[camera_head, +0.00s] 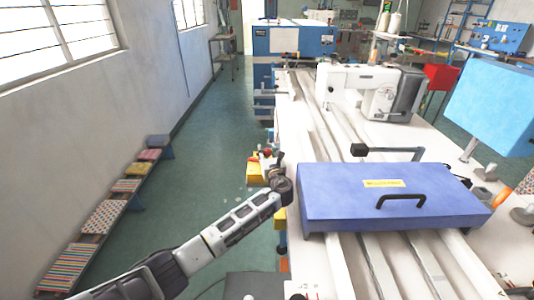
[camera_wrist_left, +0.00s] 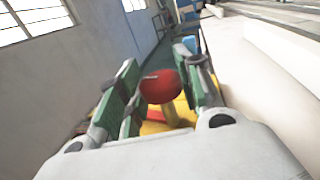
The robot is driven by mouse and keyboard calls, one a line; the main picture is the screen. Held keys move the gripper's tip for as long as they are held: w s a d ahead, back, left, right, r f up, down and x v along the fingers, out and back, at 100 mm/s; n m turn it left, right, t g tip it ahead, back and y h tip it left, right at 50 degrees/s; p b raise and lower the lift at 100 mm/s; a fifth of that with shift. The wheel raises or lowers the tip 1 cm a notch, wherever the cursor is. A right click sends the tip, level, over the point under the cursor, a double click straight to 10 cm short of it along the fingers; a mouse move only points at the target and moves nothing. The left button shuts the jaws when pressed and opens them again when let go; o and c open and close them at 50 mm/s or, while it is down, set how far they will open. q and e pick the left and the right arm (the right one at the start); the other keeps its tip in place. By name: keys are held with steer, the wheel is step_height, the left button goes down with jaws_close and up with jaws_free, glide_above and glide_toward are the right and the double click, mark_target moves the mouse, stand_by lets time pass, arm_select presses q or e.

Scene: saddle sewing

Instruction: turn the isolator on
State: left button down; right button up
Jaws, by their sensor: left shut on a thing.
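The isolator is a yellow box (camera_head: 254,172) with a red knob (camera_head: 267,152), fixed at the left side of the white machine table. In the left wrist view the red knob (camera_wrist_left: 160,88) sits between the two fingers, with the yellow body (camera_wrist_left: 155,127) behind and below it. My left gripper (camera_head: 276,158) reaches the isolator from the front and is shut on the red knob. The handle's exact angle is partly hidden by the fingers. My right gripper is not in view.
A blue lidded box (camera_head: 340,200) with a black handle lies on the white table (camera_head: 312,140) right of my left arm. A white sewing machine (camera_head: 345,82) stands farther back. Patterned benches (camera_head: 105,215) line the left wall.

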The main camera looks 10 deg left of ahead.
arm_select(q)
steer(key=c, duration=0.9)
jaws_free()
steer(key=shift+c, duration=0.2)
steer(key=shift+v, duration=3.75)
steer(key=shift+f, duration=0.1)
